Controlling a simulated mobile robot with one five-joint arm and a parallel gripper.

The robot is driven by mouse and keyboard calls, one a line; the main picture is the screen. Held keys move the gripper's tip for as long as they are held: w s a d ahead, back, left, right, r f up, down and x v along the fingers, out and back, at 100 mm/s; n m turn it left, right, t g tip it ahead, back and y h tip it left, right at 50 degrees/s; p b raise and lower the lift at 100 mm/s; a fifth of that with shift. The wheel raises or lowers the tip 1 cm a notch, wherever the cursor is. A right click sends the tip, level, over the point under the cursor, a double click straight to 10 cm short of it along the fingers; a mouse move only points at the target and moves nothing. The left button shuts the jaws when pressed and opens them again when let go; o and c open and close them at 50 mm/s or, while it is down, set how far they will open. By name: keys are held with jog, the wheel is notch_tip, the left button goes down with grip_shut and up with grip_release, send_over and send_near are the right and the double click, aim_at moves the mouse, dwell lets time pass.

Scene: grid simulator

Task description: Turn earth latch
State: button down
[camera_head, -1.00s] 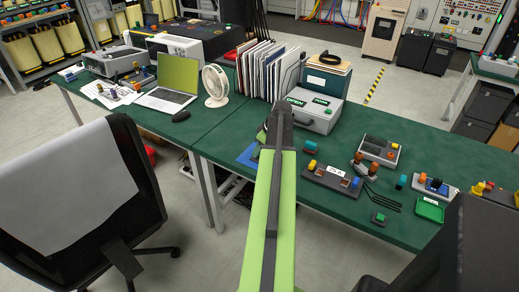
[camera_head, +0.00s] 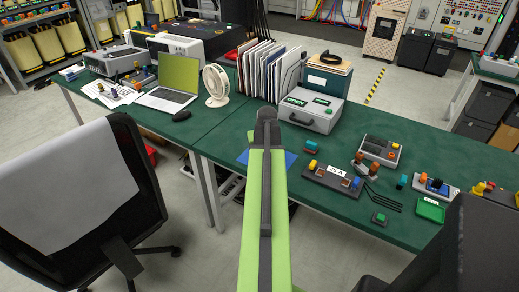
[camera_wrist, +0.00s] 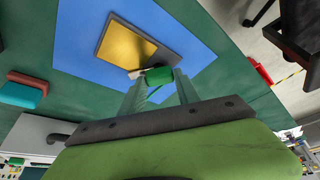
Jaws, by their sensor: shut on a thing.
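A blue mat (camera_wrist: 90,40) lies on the green bench, with a small box with a yellow top (camera_wrist: 126,45) on it. A small green knob-like part (camera_wrist: 159,75) sits beside the box's near corner; I take it for the earth latch handle. My gripper (camera_wrist: 158,88) is shut on this green part, its translucent fingers on either side. In the head view, my arm hides the box and the latch, and only edges of the blue mat (camera_head: 290,158) show.
A grey case labelled OPEN (camera_head: 310,115) stands behind and right of the mat. A red and teal block (camera_head: 311,147) and a dark panel with knobs (camera_head: 338,179) lie to the right. The bench (camera_head: 215,135) is clear left of the mat.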

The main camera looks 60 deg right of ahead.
jog(key=m+g+h, duration=0.1)
jog(key=m, duration=0.3)
jog(key=shift+w+a+m, duration=0.1)
jog(key=shift+m, duration=0.2)
jog(key=shift+w+m+g, duration=0.1)
jog(key=shift+m+g, duration=1)
jog(key=shift+m, duration=1.2)
jog(key=c, duration=0.9)
grip_release()
jog(key=shift+r, duration=0.15)
jog(key=p+v, duration=1)
jog(key=v, duration=0.1)
jog(key=p+v, duration=0.6)
jog(key=shift+a, duration=0.4)
